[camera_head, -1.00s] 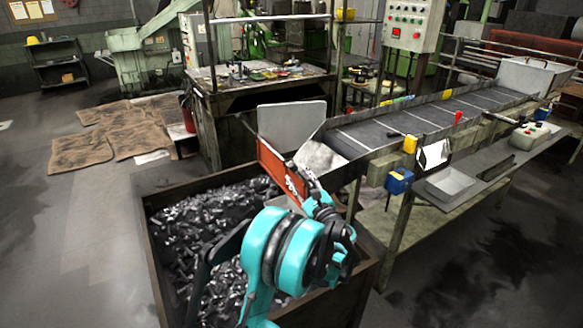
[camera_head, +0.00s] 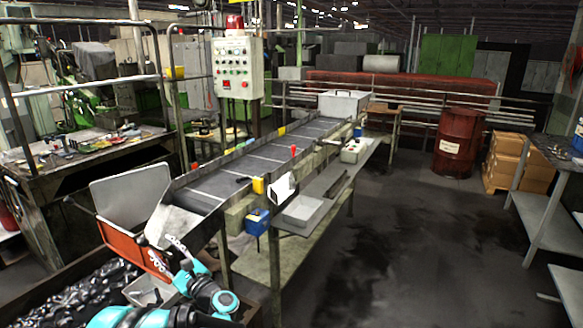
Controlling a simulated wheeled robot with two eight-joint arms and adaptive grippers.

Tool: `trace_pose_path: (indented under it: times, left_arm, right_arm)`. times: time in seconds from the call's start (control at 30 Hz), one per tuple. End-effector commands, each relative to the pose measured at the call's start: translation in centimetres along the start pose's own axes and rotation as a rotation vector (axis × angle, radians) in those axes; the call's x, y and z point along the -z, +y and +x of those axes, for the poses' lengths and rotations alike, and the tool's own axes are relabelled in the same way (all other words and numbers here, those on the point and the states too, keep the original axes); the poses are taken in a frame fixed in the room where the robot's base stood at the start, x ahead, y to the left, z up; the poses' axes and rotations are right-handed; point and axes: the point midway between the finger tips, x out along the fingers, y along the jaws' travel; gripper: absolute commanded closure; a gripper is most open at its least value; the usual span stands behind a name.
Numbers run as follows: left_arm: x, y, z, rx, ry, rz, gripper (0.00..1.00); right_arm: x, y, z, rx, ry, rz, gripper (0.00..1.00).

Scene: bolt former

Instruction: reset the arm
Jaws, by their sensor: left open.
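My left gripper (camera_head: 163,247) is at the lower left, in front of the orange-red panel (camera_head: 125,245) at the low end of the conveyor. Its two pale fingers are apart, with nothing visible between them. My teal left arm runs down from it to the bottom edge, over the bin of metal parts (camera_head: 65,315). Whether the fingers touch the panel I cannot tell. My right gripper is not in view.
A control box (camera_head: 237,68) stands behind. A red barrel (camera_head: 459,142) and boxes (camera_head: 515,160) are at right. The centre-right floor is open.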

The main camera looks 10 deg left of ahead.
Motion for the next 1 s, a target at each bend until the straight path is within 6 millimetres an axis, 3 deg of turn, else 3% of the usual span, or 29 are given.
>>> trace_pose_path:
  times: [0.13, 0.2, 0.3, 0.4, 0.47, 0.57, 0.73, 0.77, 0.9, 1.0]
  left_arm:
    - [-4.2, -6.9, -2.2, 0.286, 0.002, 0.378, 0.60]
    - [-5.9, -10.3, -4.5, 0.462, -0.026, 0.628, 0.60]
    - [-7.0, -13.6, -9.1, 0.712, -0.106, 0.998, 0.60]
    - [-7.1, -14.6, -14.5, 0.956, -0.227, 1.369, 0.60]
    - [-6.6, -14.0, -17.9, 1.101, -0.319, 1.588, 0.60]
    - [-5.4, -11.2, -23.4, 1.348, -0.504, 1.937, 0.60]
    - [-3.1, -2.0, -31.2, 1.782, -0.891, 2.424, 0.60]
    - [-2.8, -0.2, -32.2, -1.736, 0.897, -2.326, 0.60]
    - [-2.1, 6.6, -35.1, -1.577, 0.902, -1.959, 0.60]
    - [-2.1, 9.4, -36.0, -1.520, 0.899, -1.812, 0.60]
  right_arm:
    - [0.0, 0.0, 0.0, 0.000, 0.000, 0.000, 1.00]
    - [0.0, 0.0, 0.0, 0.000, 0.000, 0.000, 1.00]
    - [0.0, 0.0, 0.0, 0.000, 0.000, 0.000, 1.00]
    - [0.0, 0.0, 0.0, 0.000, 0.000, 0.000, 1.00]
    - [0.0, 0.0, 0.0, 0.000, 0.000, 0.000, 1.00]
    - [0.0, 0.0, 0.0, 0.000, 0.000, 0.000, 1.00]
    - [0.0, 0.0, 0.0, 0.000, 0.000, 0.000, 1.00]
    - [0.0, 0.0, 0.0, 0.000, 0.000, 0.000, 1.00]
    - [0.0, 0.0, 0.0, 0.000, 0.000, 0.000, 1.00]
    - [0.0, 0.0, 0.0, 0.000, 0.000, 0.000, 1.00]
